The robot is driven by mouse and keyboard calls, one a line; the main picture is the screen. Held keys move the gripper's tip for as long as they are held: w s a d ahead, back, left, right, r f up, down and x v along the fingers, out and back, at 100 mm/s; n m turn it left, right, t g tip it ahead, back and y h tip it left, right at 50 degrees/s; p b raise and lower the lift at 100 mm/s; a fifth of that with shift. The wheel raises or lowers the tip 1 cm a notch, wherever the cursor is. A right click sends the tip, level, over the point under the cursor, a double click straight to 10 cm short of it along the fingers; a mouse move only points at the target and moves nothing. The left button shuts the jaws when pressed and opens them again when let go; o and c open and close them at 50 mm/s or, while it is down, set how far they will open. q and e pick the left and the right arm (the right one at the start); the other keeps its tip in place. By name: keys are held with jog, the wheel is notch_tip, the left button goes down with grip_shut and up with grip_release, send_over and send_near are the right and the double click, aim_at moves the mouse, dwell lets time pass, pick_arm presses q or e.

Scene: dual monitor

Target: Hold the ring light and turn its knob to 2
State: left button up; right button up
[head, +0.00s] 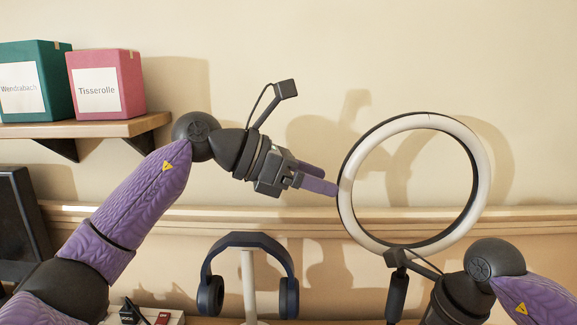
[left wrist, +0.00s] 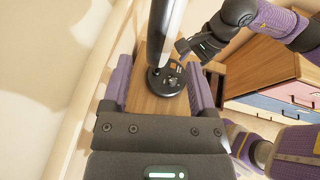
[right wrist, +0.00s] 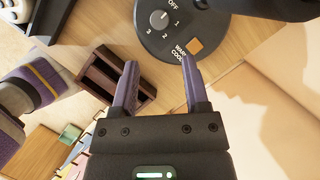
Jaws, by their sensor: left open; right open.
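The ring light (head: 482,180) stands upright with its white ring facing me in the head view. My left gripper (head: 334,189) is open at the ring's left edge; in the left wrist view part of the ring (left wrist: 165,30) shows ahead of and between the spread fingers, and I cannot tell contact. The light's round black base (right wrist: 145,45) lies on the desk in the right wrist view. Its knob (right wrist: 158,21) has a white mark that seems to point towards OFF, among 1, 2 and 3. My right gripper (right wrist: 158,62) is open and empty, short of the knob.
Blue headphones (head: 247,240) hang on a stand left of the ring. A dark red-brown organizer (right wrist: 108,75) is beside my right gripper's left finger. A shelf (head: 90,128) with two boxes is at the upper left. A dark monitor or speaker (head: 22,225) stands at the left edge.

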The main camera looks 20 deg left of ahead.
aim_at(346, 204)
pick_arm(q)
jog(key=x, duration=0.5)
jog(key=shift+w+d, duration=0.15)
jog(key=shift+d, duration=0.05)
grip_shut()
dwell(1.1)
